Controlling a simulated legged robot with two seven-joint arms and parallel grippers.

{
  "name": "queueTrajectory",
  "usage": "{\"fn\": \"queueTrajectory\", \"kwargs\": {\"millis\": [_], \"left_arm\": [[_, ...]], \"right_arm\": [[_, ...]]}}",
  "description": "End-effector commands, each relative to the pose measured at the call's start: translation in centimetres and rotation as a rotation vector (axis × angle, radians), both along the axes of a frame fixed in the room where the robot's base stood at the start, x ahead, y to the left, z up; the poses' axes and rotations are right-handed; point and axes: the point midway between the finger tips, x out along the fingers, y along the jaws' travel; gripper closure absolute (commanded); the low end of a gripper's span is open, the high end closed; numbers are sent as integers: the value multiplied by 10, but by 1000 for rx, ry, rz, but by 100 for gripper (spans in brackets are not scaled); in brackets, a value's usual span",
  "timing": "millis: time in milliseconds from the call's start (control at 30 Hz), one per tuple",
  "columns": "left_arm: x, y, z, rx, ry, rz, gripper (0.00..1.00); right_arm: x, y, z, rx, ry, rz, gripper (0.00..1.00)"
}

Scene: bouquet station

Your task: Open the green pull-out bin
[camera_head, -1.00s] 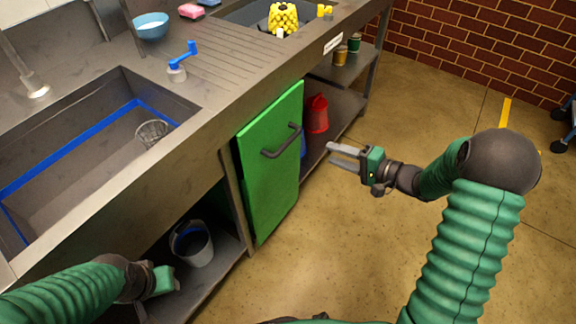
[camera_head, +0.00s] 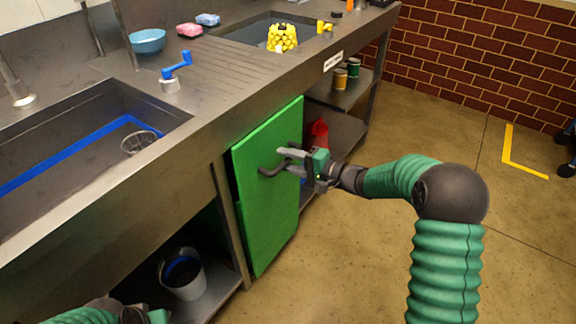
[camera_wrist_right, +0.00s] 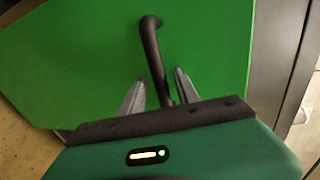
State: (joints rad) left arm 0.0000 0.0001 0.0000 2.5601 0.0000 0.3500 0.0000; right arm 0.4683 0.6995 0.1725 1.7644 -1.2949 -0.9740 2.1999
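The green bin front (camera_head: 262,215) stands upright under the counter, with a dark bar handle (camera_head: 268,172) near its top. In the right wrist view the handle (camera_wrist_right: 151,45) runs between the two grey fingers. My right gripper (camera_head: 284,158) is at the handle, with its fingers on either side of the bar. In the wrist view the fingers (camera_wrist_right: 158,92) are apart, with a gap visible beside the bar. The bin's inside is hidden. My left gripper (camera_head: 146,316) is only partly in view at the bottom left edge, and its fingers are hidden.
A grey bucket (camera_head: 184,278) stands on the lower shelf left of the bin. A red container (camera_head: 317,134) is on the shelf to its right. The counter (camera_head: 214,95) has sinks and a blue-handled tap (camera_head: 172,77). The floor (camera_head: 335,250) in front is clear.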

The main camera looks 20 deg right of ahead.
Motion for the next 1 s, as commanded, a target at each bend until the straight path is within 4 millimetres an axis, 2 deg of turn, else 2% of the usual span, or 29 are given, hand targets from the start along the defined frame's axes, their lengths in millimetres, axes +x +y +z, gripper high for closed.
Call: {"fn": "queueTrajectory", "kwargs": {"millis": [233,500,1000], "left_arm": [[0,0,0,0,0,0,64],[0,0,0,0,0,0,64],[0,0,0,0,0,0,64]], "right_arm": [[1,1,0,0,0,0,63],[1,0,0,-1,1,0,99],[0,0,-2,-2,4,0,100]]}}
